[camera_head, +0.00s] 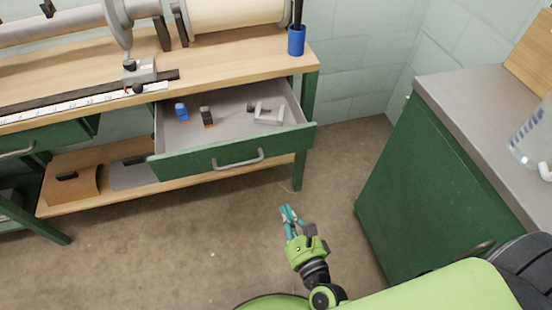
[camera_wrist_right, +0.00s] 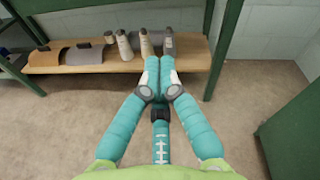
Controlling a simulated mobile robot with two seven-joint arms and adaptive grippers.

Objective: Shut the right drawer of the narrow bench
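The narrow bench (camera_head: 230,60) has a wooden top and green legs. Its right drawer (camera_head: 190,160) is pulled out, with a green front, a grey handle (camera_head: 240,162) and a grey inside. My right gripper (camera_head: 289,212) is in front of the drawer front, low and to the right of the handle, apart from it. In the right wrist view its teal fingers (camera_wrist_right: 159,72) meet at the tips with nothing visible between them. The drawer does not clearly show in that view. My left gripper is not in view.
Small blue (camera_head: 181,112) and dark pieces and a grey bracket (camera_head: 268,114) lie in the drawer. A green cabinet (camera_head: 430,190) stands on the right. A lower shelf (camera_wrist_right: 90,62) holds several items. The floor (camera_head: 170,240) before the bench is clear.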

